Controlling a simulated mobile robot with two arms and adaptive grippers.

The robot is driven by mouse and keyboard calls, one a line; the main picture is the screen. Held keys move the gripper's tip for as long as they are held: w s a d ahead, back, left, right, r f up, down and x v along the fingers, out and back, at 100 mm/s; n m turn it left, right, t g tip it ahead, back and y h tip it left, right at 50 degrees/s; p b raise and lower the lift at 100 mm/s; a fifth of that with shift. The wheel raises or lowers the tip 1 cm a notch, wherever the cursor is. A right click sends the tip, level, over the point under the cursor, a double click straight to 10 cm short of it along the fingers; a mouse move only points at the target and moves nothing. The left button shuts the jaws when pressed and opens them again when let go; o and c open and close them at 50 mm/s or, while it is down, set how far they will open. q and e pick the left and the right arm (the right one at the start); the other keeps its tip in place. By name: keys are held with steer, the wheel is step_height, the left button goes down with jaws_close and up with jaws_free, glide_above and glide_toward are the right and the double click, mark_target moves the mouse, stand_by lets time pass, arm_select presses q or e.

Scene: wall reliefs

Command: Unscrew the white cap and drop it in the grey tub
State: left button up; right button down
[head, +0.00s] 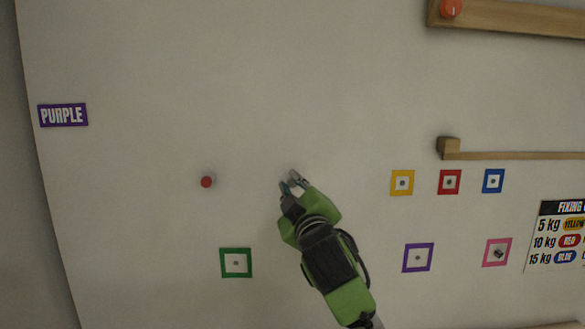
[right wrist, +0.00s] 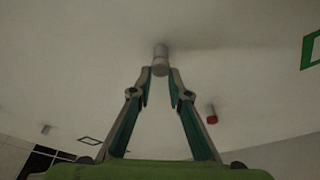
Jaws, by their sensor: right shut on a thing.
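My right gripper (head: 292,183) reaches up from below to the wall and is shut on the white cap. In the right wrist view the pale, greyish-white round cap (right wrist: 160,67) sits between the fingertips, with its post running to the wall behind it. In the head view the fingers mostly hide the cap. The grey tub is in neither view. My left gripper is not in view.
A red-tipped peg (head: 206,182) sticks out left of my gripper. Coloured square frames surround it, including green (head: 236,263), yellow (head: 402,183) and purple (head: 418,257). Wooden ledges (head: 510,155) are at the right. The wall above the gripper is clear.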

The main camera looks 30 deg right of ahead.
steer(key=shift+f, duration=0.1)
steer(key=n+p, duration=0.3)
steer(key=n+y+p, duration=0.1)
steer(key=p, duration=0.1)
steer(key=shift+r, duration=0.3)
steer(key=shift+f+n+g, duration=0.3)
steer(key=shift+f+n, duration=0.05)
steer(key=shift+n, duration=0.35)
steer(key=shift+a+n+b, duration=0.1)
steer(key=shift+n+b, duration=0.2)
steer(key=n, duration=0.4)
steer(key=shift+g+y, duration=0.4)
steer(key=shift+f+n, duration=0.2)
steer(key=shift+n, duration=0.4)
